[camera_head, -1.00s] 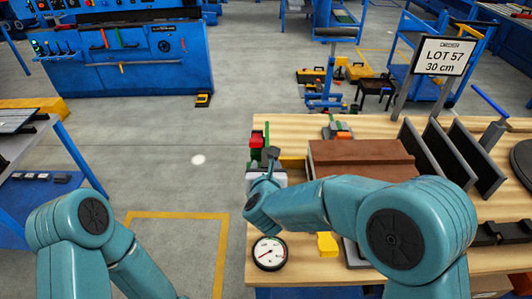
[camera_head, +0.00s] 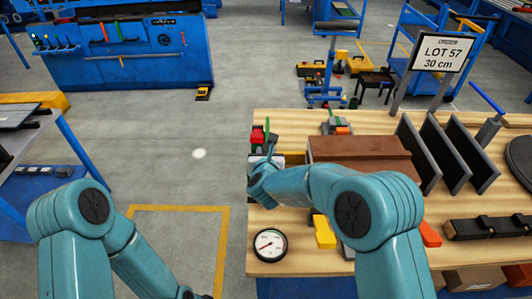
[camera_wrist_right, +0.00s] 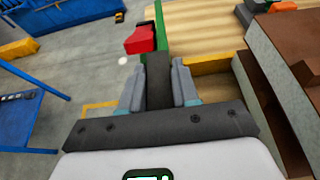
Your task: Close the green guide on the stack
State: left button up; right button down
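The green guide (camera_head: 267,137) stands upright at the left end of the stack (camera_head: 360,158) of brown panels on the wooden bench. In the right wrist view the green guide (camera_wrist_right: 161,28) runs up beside a red block (camera_wrist_right: 140,40). The stack's edge (camera_wrist_right: 275,95) lies to the right, apart from the fingers. My left gripper (camera_head: 188,294) barely shows at the bottom edge; its fingers cannot be made out.
A round dial gauge (camera_head: 270,245) and a yellow block (camera_head: 324,232) lie near the bench's front. Dark upright plates (camera_head: 440,155) stand right of the stack, with the LOT 57 sign (camera_head: 440,52) behind. Open floor (camera_head: 170,170) lies left of the bench.

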jog(key=shift+d+f+b, duration=0.1)
jog(key=shift+d+b, duration=0.05)
jog(key=shift+b, duration=0.15)
jog(key=d+b, duration=0.7)
jog(key=d, duration=0.1)
jog(key=shift+r, duration=0.2)
jog(key=shift+d, duration=0.1)
jog(key=c, duration=0.9)
grip_release()
jog(key=shift+s+r, duration=0.1)
